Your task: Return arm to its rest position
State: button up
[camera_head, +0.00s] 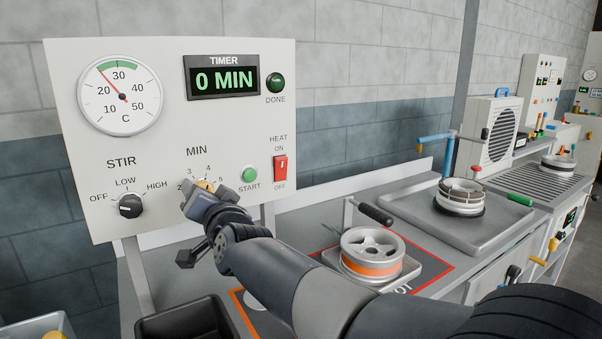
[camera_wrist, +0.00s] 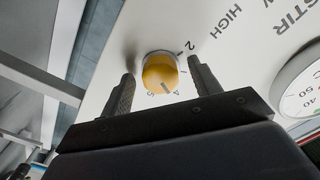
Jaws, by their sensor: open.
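My gripper (camera_head: 204,192) is in front of the control panel (camera_head: 165,160), at the yellow MIN knob (camera_head: 206,184). In the wrist view, my gripper (camera_wrist: 162,70) is open, with one dark finger on each side of the yellow knob (camera_wrist: 158,72). A gap shows beside each finger, and nothing is held. The knob's grey mark faces the side with the 4 and 5 labels. My arm reaches in from the lower right, across the front of the bench.
The panel carries a dial gauge (camera_head: 120,95), a timer reading 0 MIN (camera_head: 224,80), a STIR knob (camera_head: 130,206), a green START button (camera_head: 249,174) and a red HEAT switch (camera_head: 281,168). A wheel with an orange band (camera_head: 371,268) sits on the bench right of my arm.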

jog(key=n+p, duration=0.5)
jog(key=n, duration=0.1)
jog(key=shift+d, duration=0.15)
dwell(0.4)
